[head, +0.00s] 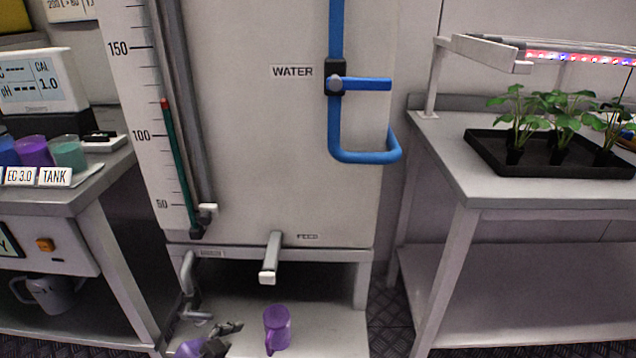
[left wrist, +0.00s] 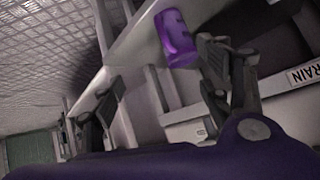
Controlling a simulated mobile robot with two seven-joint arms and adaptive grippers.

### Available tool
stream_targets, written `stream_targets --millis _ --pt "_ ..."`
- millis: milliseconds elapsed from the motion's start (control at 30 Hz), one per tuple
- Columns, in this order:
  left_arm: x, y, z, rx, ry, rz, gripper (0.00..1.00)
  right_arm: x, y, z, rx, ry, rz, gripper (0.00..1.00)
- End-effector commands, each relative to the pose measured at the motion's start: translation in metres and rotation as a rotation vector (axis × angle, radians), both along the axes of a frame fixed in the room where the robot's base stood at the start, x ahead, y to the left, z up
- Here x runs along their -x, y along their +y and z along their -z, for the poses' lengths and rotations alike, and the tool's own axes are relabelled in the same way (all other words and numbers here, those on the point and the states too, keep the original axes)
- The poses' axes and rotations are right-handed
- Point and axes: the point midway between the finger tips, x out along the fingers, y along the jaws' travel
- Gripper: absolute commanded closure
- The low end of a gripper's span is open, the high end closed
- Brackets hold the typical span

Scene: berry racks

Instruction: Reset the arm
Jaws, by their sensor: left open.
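My left gripper (head: 222,338) is at the bottom of the head view, low in front of the tank stand, partly cut off by the frame. In the left wrist view its two dark fingers (left wrist: 165,100) are spread apart with nothing held between them. A purple mug (head: 277,328) stands upright on the low shelf, to the right of the gripper and below the feed spout (head: 270,258). The mug (left wrist: 175,38) also shows in the left wrist view, beyond the fingers and close to one fingertip; I cannot tell whether they touch. My right gripper is in neither view.
The white tank (head: 270,180) with a blue water pipe (head: 365,155) stands behind. A left bench (head: 100,180) holds colored cups and a meter (head: 40,82). A right table (head: 480,185) bears a black plant tray (head: 490,150). Floor shows between the stand and right table.

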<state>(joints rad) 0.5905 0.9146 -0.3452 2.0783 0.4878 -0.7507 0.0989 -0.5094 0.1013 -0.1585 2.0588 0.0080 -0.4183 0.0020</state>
Motion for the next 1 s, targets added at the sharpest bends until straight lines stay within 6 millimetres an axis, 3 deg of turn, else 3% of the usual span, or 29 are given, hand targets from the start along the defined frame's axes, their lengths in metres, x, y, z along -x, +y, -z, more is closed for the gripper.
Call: stream_targets --millis 33,267,533,667,800,1000 --pt "0.016 0.000 -0.017 0.021 -0.011 -0.022 0.29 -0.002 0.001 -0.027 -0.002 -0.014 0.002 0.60" --pt "0.093 0.010 -0.033 0.070 -0.028 -0.142 0.29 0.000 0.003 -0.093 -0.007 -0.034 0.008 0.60" --pt "0.204 0.030 -0.058 0.077 0.024 -0.332 0.29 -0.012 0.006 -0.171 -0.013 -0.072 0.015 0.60" --pt "0.256 0.039 -0.085 0.077 0.059 -0.438 0.29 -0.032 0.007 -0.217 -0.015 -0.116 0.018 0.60" --pt "0.301 0.044 -0.120 0.090 0.097 -0.553 0.29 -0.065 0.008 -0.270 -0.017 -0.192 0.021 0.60" --pt "0.335 0.045 -0.154 0.125 0.121 -0.651 0.29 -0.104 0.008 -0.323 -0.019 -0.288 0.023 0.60"
